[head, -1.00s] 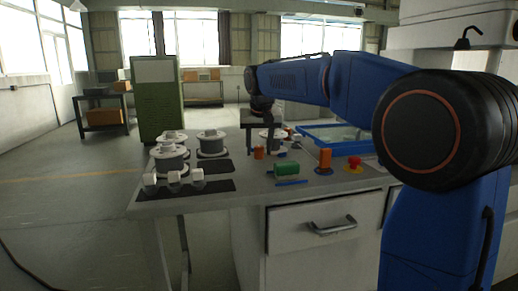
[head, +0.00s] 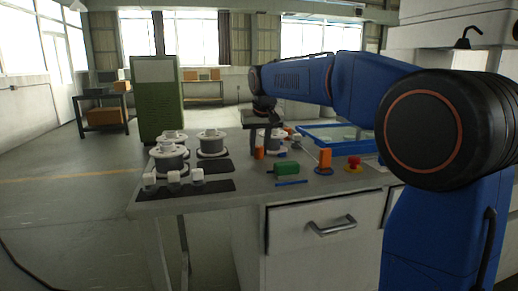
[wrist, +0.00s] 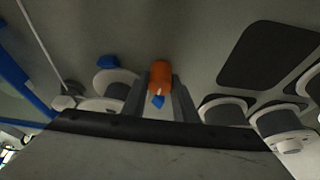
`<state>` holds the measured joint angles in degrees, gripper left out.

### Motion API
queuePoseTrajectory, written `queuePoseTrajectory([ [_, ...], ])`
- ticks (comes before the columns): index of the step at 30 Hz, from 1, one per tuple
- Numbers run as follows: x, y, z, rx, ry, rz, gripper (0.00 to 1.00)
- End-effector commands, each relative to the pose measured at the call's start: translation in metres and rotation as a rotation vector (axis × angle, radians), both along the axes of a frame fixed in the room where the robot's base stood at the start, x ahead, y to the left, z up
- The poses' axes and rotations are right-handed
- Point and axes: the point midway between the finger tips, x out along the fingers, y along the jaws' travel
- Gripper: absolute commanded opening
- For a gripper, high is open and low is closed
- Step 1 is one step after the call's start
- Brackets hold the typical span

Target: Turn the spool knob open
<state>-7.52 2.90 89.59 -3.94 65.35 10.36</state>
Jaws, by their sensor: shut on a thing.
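The orange knob (head: 259,153) stands on the grey bench in the head view, just below my gripper. In the wrist view the orange knob (wrist: 160,74) sits between the two fingers of my gripper (wrist: 162,100), with a small blue piece beside its lower end. My gripper points down at the bench and is shut on the orange knob. In the head view the fingers are hard to make out. A white spool stands right behind the gripper and is partly hidden.
White spools (head: 171,158) and small white blocks stand on dark mats at the left. To the right are a green block (head: 287,168), a blue bar (head: 291,183), an orange post (head: 324,158), a red button (head: 354,161) and a blue tray (head: 372,146).

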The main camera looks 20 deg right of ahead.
Motion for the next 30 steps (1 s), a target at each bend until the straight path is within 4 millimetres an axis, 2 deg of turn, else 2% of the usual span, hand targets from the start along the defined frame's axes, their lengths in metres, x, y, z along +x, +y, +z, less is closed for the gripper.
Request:
queuePoseTrajectory([
  [18,0.0007,-0.0009,0.0004,0.001,-0.001,0.538,0.04],
  [30,0.0004,-0.0003,0.0005,0.0,-0.001,0.774,0.04],
])
